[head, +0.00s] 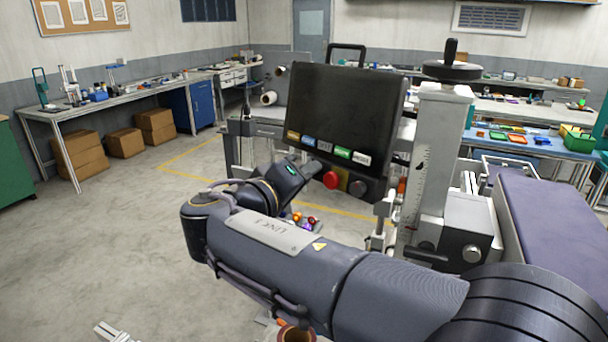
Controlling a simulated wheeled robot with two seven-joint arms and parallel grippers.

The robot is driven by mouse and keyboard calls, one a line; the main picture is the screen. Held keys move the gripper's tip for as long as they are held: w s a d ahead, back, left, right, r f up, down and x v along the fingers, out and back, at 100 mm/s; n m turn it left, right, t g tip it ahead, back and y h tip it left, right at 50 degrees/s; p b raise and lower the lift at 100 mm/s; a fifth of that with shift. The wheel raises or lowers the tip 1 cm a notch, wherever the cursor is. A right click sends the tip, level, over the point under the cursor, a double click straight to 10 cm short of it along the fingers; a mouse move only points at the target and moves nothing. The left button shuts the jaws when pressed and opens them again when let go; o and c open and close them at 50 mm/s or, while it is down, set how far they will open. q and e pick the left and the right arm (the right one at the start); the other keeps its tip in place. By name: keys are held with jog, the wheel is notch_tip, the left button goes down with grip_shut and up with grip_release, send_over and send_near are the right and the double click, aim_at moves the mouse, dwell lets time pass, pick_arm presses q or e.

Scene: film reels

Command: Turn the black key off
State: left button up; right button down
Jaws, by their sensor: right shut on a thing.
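My right gripper (312,170) is at the lower edge of the black control panel (345,110), just left of the red button (331,180). It is shut on a small dark thing at the panel's edge, which I take for the black key; the fingers and wrist hide most of it, so its turned position cannot be read. A dark round knob (357,187) sits right of the red button.
A grey column with a black handwheel (452,70) stands right of the panel. A purple-topped surface (555,230) is at the right. A workbench (90,105) and cardboard boxes (80,155) line the left wall.

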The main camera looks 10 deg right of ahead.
jog(key=shift+r+n+g+y+p, duration=0.15)
jog(key=shift+n+y+p, duration=0.2)
jog(key=shift+n+p, duration=0.95)
jog(key=shift+r+n+g+y+p, duration=0.15)
jog(key=shift+n+y+p, duration=0.3)
jog(key=shift+n, duration=1.55)
jog(key=shift+f, duration=0.15)
jog(key=c, duration=1.5)
grip_release()
jog(key=shift+b+v, duration=0.85)
jog(key=shift+v, duration=3.1)
